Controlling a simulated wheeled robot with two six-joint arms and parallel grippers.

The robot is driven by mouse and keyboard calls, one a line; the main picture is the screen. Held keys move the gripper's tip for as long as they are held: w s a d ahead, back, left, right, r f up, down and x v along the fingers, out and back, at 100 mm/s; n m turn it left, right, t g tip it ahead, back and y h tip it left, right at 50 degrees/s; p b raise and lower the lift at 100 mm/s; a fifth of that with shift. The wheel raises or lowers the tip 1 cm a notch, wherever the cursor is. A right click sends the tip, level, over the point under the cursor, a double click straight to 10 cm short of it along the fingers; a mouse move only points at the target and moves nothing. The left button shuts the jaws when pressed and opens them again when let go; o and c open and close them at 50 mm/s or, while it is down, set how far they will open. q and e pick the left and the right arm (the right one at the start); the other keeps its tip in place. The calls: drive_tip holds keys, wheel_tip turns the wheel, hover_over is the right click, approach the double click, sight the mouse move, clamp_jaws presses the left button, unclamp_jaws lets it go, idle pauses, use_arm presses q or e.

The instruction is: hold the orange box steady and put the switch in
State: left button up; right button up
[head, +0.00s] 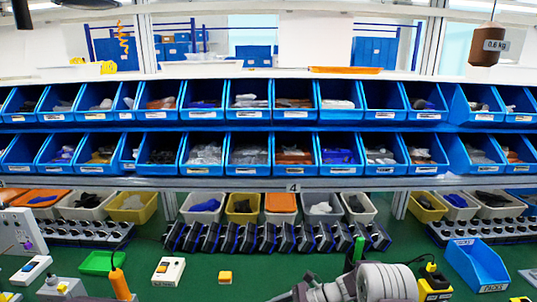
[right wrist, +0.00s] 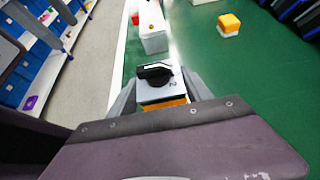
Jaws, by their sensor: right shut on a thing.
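In the right wrist view a rotary switch with a black knob (right wrist: 154,71) and a pale plate marked 2 (right wrist: 162,92) sits between the fingers of my right gripper (right wrist: 160,96). An orange part (right wrist: 166,105) shows just under the plate; I cannot tell whether it belongs to the switch or to a box. The gripper is shut on this thing. In the head view my right arm comes in at the bottom right, and its fingertips and load are not clear there. A small orange-yellow block (head: 225,276) on a white base stands on the green table. My left gripper is not in view.
A blue bin (head: 477,266) and a yellow-black box (head: 434,284) are at the right. Dark devices line the back below the blue bins.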

idle(0.3)
drive_tip(key=shift+r+p, duration=3.7)
drive_tip(key=shift+r, duration=0.9)
